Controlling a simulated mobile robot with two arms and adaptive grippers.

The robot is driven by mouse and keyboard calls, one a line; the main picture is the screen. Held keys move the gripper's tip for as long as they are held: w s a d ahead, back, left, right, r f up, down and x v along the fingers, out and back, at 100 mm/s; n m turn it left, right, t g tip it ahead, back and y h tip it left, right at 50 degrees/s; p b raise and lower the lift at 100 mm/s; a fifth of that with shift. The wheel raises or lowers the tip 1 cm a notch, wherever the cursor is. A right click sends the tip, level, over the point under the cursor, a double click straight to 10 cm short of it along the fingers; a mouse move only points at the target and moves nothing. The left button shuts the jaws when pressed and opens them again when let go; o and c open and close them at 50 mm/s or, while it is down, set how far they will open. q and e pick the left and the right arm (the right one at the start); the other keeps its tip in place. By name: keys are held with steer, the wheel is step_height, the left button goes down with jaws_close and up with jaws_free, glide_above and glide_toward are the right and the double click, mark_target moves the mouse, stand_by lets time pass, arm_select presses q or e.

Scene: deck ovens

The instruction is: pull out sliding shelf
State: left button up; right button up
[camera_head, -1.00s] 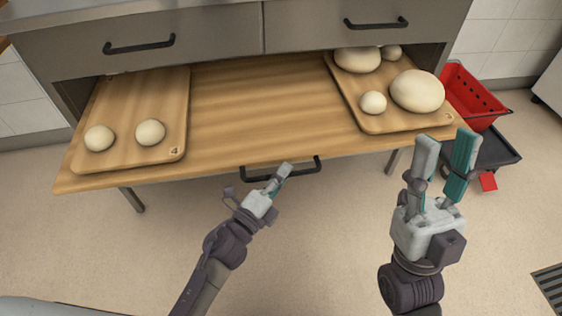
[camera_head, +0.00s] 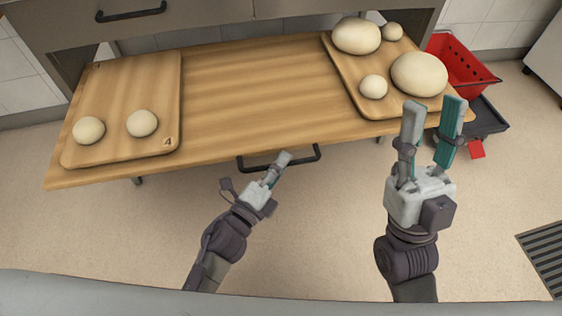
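The sliding shelf (camera_head: 255,95) is a wide wooden board, pulled well out from under the drawers. Its dark handle (camera_head: 252,167) is below the front edge. My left gripper (camera_head: 281,161) is at the middle of this handle, its fingers close together and seemingly closed around the bar; the exact contact is partly hidden. My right gripper (camera_head: 432,122) is open and empty, its fingers apart and pointing up, in front of the shelf's right end.
On the shelf lie a left board (camera_head: 115,80) with two dough balls and a right board (camera_head: 350,81) with several dough pieces of different sizes. A red basket (camera_head: 457,62) stands on a dark cart at the right. A floor grate (camera_head: 548,258) is at lower right; the front floor is clear.

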arm_select(q)
steer(key=o, duration=0.5)
steer(key=shift+c, duration=0.2)
steer(key=v, duration=1.2)
